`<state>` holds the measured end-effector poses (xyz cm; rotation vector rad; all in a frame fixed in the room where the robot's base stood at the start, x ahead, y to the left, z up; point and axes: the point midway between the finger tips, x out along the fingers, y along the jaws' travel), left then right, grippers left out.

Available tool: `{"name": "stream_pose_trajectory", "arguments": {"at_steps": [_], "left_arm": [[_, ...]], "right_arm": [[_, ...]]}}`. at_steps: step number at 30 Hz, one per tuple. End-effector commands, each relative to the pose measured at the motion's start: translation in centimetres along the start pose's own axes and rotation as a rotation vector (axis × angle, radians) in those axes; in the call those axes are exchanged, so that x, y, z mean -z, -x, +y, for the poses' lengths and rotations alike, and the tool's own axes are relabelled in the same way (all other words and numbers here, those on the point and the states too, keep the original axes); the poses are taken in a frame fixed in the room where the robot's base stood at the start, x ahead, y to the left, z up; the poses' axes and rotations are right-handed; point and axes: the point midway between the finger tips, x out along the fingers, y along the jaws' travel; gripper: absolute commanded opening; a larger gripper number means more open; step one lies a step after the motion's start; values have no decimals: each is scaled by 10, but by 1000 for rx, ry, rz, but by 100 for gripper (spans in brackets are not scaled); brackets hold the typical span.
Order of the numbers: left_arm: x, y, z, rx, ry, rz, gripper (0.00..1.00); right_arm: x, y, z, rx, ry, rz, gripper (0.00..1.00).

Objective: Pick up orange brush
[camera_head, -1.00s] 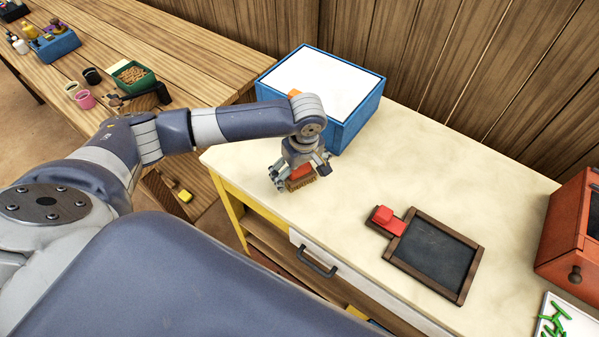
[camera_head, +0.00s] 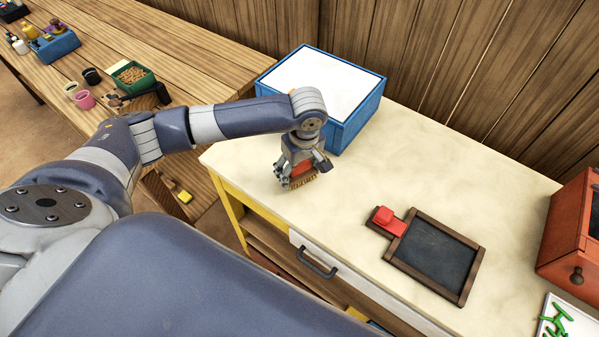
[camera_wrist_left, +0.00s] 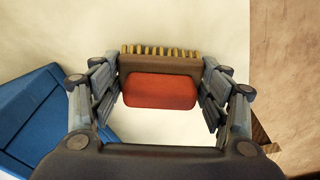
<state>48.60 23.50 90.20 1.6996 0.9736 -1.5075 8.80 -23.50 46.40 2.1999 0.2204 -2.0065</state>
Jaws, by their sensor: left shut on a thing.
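The orange brush (camera_wrist_left: 160,91) shows in the left wrist view as a red-orange block on a brown body with a row of tan bristles. It sits between the two fingers of my left gripper (camera_wrist_left: 160,88), which is shut on it. In the head view my left gripper (camera_head: 297,180) is over the left part of the cream counter, and the brush (camera_head: 301,172) is partly hidden behind the fingers. Whether the bristles touch the counter cannot be told. My right gripper is not in view.
A blue box (camera_head: 357,122) with a white top stands just behind my left gripper. A dark framed slate (camera_head: 436,250) with a red block (camera_head: 383,216) lies to the right. A red-orange cabinet (camera_head: 570,235) stands at the far right. The counter (camera_head: 440,170) between is clear.

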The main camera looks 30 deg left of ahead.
Motion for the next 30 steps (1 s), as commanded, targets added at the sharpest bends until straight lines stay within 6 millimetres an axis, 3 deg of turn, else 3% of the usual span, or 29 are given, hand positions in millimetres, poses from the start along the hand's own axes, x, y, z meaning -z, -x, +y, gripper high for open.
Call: {"name": "stream_pose_trajectory", "arguments": {"at_steps": [3,18,24,30], "left_arm": [[3,20,2,-7,0,0,38],[-50,35,-95,-1,-3,0,38],[-65,41,-122,-1,-2,0,38],[-73,44,-136,-1,0,1,38]], "right_arm": [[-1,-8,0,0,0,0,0],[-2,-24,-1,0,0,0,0],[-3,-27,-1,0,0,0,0],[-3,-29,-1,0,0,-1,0]]}}
